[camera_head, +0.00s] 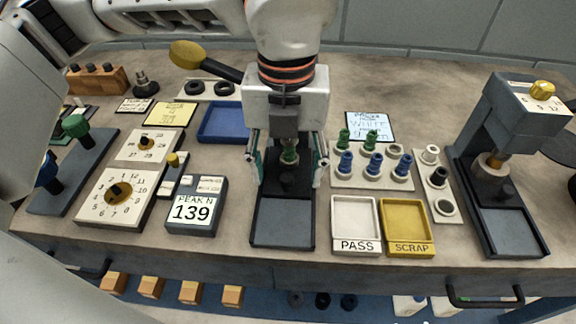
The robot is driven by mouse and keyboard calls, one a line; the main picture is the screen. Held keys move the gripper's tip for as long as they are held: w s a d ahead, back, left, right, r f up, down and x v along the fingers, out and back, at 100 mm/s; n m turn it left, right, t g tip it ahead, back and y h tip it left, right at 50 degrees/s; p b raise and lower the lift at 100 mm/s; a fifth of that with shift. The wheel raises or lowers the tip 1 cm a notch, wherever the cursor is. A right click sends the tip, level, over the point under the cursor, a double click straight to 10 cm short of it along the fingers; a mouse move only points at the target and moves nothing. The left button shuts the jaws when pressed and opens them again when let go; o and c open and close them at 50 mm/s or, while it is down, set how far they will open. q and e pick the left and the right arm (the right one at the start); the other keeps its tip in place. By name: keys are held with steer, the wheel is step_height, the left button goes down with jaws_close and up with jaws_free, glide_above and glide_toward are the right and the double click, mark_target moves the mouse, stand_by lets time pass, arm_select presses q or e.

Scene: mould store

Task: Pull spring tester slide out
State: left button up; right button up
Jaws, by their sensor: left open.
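A black device with a grey front plate (284,222) stands at the middle of the bench, next to a display reading PEAK N 139 (191,212). It appears to be the spring tester; its upper part is hidden behind my arm. A green piece (289,157) stands on a dark, round seat above the front plate. My left gripper (289,178) points down over it, with its fingers open on either side of the green piece and seat. I cannot tell whether the fingers touch anything, or where the slide is in its travel. My right gripper is not in view.
A white PASS tray (356,247) and a yellow SCRAP tray (431,246) stand right of the device. Behind them a holder carries green and blue pieces (346,162). A grey press (515,120) stands far right. A blue tray (223,136) lies back left.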

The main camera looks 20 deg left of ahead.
arm_select(q)
steer(key=shift+c, duration=0.5)
steer(key=c, duration=1.5)
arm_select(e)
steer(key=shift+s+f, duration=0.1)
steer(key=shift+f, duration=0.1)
